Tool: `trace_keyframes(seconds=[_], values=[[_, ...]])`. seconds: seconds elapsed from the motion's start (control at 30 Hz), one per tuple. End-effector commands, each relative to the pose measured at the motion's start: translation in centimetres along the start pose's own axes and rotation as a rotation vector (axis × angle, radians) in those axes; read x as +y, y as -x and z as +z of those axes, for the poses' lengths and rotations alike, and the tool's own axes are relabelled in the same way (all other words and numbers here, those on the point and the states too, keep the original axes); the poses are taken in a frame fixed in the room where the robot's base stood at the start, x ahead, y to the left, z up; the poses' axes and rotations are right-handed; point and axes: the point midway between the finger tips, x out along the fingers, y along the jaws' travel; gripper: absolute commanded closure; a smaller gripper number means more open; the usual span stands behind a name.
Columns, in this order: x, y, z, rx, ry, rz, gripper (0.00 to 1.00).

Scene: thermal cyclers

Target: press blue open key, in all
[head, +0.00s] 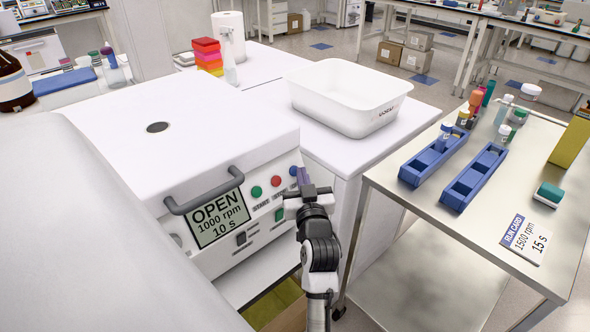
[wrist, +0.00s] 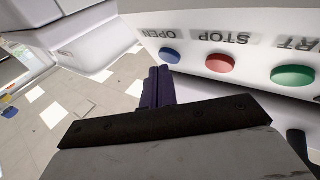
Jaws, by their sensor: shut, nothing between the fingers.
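The white machine (head: 275,175) stands at left, with a grey handle (head: 205,195) at its front and its top surface down. Its display (head: 217,217) reads OPEN, 1000 rpm, 10 s. The blue open key (head: 293,171) is at the right end of the front key row; it also shows in the wrist view (wrist: 170,56) by the OPEN label. My gripper (head: 304,177) is shut and empty, its dark purple fingertips (wrist: 158,73) close to the blue key. I cannot tell whether they touch it.
A red key (wrist: 220,63) and a green key (wrist: 293,76) sit beside the blue one. A white tub (head: 345,97) stands behind on the bench. A metal cart (head: 420,225) at right carries blue racks (head: 473,178) and a run card (head: 526,238) reading 1500 rpm, 15 s.

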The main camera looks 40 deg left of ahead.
Motion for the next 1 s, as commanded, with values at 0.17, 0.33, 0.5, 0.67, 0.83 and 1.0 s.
trace_keyframes(seconds=[0.17, 0.33, 0.5, 0.67, 0.83, 1.0], values=[[0.3, 0.4, -0.3, -0.001, -0.001, -0.001, 1.0], [0.3, 0.4, -0.3, -0.001, -0.001, -0.001, 1.0], [0.6, 0.8, -0.6, 0.0, 0.0, 0.001, 1.0], [1.5, 1.9, -1.5, 0.001, 0.001, 0.002, 1.0], [2.3, 3.1, -2.3, 0.001, 0.0, 0.003, 1.0], [2.8, 3.8, -2.8, 0.0, 0.001, 0.001, 1.0]])
